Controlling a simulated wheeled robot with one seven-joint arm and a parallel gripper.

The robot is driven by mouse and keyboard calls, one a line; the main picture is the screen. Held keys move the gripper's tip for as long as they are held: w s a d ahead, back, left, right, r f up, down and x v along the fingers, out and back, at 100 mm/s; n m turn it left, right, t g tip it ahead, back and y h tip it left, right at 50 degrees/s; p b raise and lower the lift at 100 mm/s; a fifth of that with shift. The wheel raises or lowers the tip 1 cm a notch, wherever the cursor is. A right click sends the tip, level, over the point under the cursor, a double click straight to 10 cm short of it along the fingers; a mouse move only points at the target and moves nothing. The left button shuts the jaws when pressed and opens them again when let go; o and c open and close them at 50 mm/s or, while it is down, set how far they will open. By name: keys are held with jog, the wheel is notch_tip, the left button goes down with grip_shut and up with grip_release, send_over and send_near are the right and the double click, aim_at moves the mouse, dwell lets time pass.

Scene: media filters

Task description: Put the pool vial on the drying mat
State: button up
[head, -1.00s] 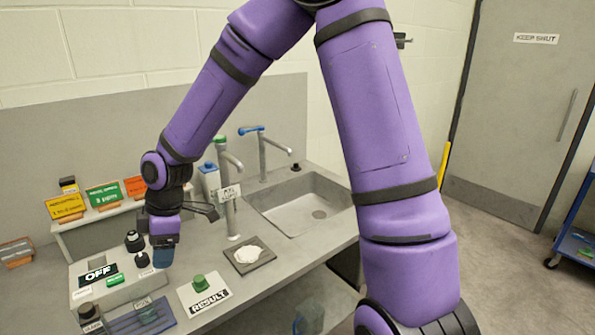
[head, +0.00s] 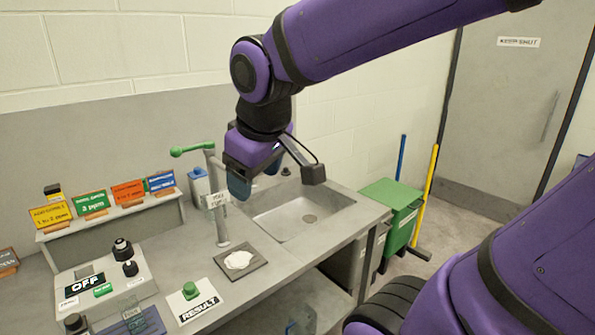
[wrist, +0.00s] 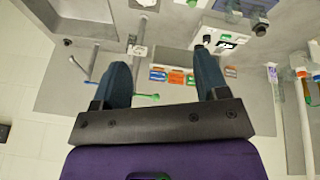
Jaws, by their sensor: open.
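My gripper (head: 240,185) hangs above the counter, in front of the tap and the sink. In the wrist view its two blue fingers stand apart with nothing between them (wrist: 164,80). I cannot pick out the pool vial for sure. A translucent bluish piece (head: 148,318) stands at the bottom left, partly cut off by the picture edge; I cannot tell what it is. A dark square pad (head: 233,277) with a white crumpled patch lies in front of the tap; I cannot tell whether it is the drying mat. A RESULT card (head: 177,300) bears a green knob-like piece (head: 190,290).
A box marked OFF (head: 120,284) with black knobs stands left. Coloured sign cards (head: 92,203) line a raised shelf behind it. A grey tap (head: 217,190) rises near my gripper, left of the sink (head: 275,222). A green bin (head: 400,205) stands beyond the counter's right end.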

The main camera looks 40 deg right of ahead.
jog(key=s+d+r+m, duration=0.2)
jog(key=s+m, duration=0.1)
jog(key=s, duration=0.4)
jog(key=shift+d+t+y, duration=0.4)
